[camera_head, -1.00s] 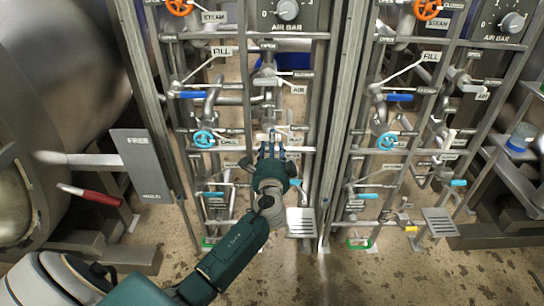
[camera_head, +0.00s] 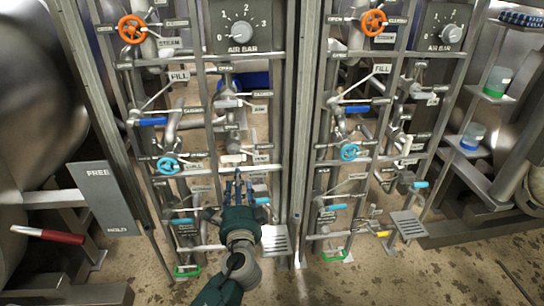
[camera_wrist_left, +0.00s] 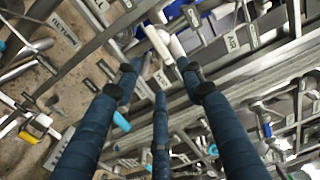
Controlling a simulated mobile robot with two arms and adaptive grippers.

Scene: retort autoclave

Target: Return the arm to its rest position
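My left arm comes up from the bottom of the head view. Its gripper (camera_head: 238,185) is in front of the left valve rack, below the white-handled valve by the VENT label (camera_head: 262,158). In the left wrist view the dark blue fingers (camera_wrist_left: 160,95) are spread apart with nothing between them. A white valve handle (camera_wrist_left: 160,42) shows just beyond the fingertips; I cannot tell whether they touch it. My right gripper is not in view.
Valve racks with orange wheels (camera_head: 132,29), light blue wheels (camera_head: 168,165) and blue levers (camera_head: 153,122) stand close ahead. A FREE/HOLD plate (camera_head: 104,198) with a red-handled lever (camera_head: 48,235) is at left. Shelves with jars (camera_head: 472,136) stand at right. Bare floor shows in front.

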